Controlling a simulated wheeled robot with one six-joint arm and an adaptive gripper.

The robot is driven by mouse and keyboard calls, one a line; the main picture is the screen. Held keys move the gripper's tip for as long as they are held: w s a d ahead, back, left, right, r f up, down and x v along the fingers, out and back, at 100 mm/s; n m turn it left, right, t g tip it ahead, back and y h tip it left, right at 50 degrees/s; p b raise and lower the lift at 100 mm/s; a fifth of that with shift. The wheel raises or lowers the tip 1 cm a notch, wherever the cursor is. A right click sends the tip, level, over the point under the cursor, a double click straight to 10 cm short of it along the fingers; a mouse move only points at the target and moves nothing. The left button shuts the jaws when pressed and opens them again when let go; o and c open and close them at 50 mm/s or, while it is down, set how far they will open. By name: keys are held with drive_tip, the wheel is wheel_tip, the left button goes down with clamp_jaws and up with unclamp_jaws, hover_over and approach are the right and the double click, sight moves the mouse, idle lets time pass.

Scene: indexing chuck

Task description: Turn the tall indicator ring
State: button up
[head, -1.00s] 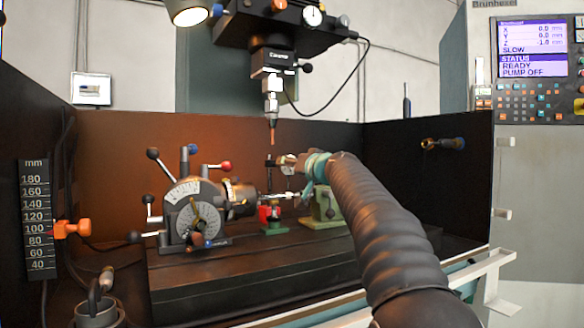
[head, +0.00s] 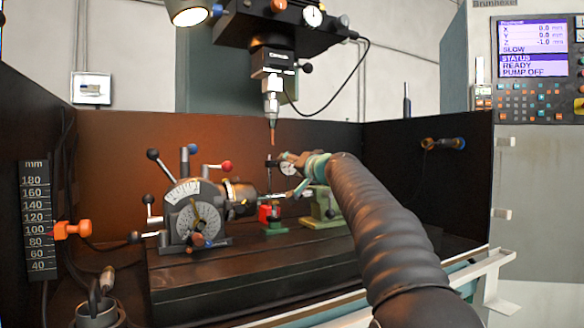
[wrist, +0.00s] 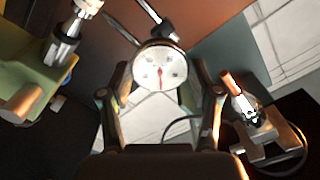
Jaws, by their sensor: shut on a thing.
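The tall indicator (head: 287,169) is a round white dial held on a dark post above the bench, between the dividing head and the tailstock. In the wrist view its face (wrist: 159,72) shows a red needle, with the ring around the rim. My gripper (wrist: 161,84) has a finger on each side of the dial and is shut on the ring. In the head view my gripper (head: 293,163) reaches the dial from the right. Part of the ring is hidden by the fingers there.
The dividing head (head: 195,216) with several levers stands left. A red and green jack (head: 270,217) and the green tailstock (head: 323,207) are below the dial. The spindle probe (head: 271,105) hangs close above.

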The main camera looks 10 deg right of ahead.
drive_tip(key=o, duration=1.2)
drive_tip(key=shift+c, duration=0.2)
drive_tip(key=shift+s, duration=0.1)
drive_tip(key=v, duration=1.2)
